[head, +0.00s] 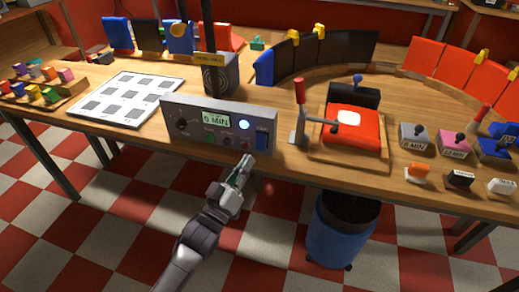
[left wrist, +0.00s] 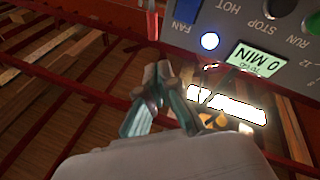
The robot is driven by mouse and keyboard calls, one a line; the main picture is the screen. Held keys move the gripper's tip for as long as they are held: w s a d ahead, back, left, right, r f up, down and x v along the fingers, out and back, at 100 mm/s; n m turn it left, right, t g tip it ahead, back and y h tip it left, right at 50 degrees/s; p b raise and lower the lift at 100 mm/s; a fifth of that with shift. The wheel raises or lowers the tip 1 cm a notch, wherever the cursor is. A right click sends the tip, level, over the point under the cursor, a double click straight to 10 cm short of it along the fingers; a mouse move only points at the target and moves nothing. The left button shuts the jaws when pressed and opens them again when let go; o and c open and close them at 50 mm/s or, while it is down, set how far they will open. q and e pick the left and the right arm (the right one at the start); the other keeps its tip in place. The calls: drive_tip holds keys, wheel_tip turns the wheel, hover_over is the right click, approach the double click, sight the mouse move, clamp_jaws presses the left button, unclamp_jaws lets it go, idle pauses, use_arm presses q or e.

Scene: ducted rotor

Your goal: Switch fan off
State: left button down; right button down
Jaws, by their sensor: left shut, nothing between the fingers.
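The grey control panel (head: 180,140) stands at the table's front edge. It has a 0 MIN display (head: 216,118), a lit round lamp (head: 244,125) and a blue FAN switch (head: 262,138) at its right end. The blue switch shows at the top of the left wrist view (left wrist: 187,11), with the lit lamp (left wrist: 209,41) beside it. My left gripper (head: 247,160) is shut and empty, in front of the panel's lower edge, below and left of the FAN switch. Its fingers (left wrist: 162,70) appear apart from the switch. My right gripper is not in view.
A dark box with a round grille (head: 216,79) stands behind the panel. A red lever (head: 299,100) stands just right of the panel, beside a red padded fixture (head: 353,128). Small labelled blocks sit farther right. A blue bin (head: 342,235) is below the table.

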use_arm(q)
drive_tip(key=b, duration=0.7)
approach(262, 142)
wheel_tip(262, 142, up, 3)
drive_tip(key=w+d, duration=0.2)
drive_tip(key=shift+w+d+f+b, duration=0.1)
drive_tip(key=shift+w+d+b, duration=0.15)
drive_tip(key=shift+w, duration=0.25)
drive_tip(key=shift+w+d+f+b, duration=0.15)
drive_tip(key=shift+w+d, duration=0.1)
drive_tip(key=shift+w, duration=0.2)
drive_tip(key=shift+w+d+f, duration=0.1)
drive_tip(key=shift+w+f, duration=0.1)
drive_tip(key=shift+w, duration=0.15)
drive_tip(key=shift+w+d+f+b, duration=0.15)
drive_tip(key=shift+w+b, duration=0.2)
drive_tip(key=shift+b, duration=0.35)
idle(0.4)
idle(0.4)
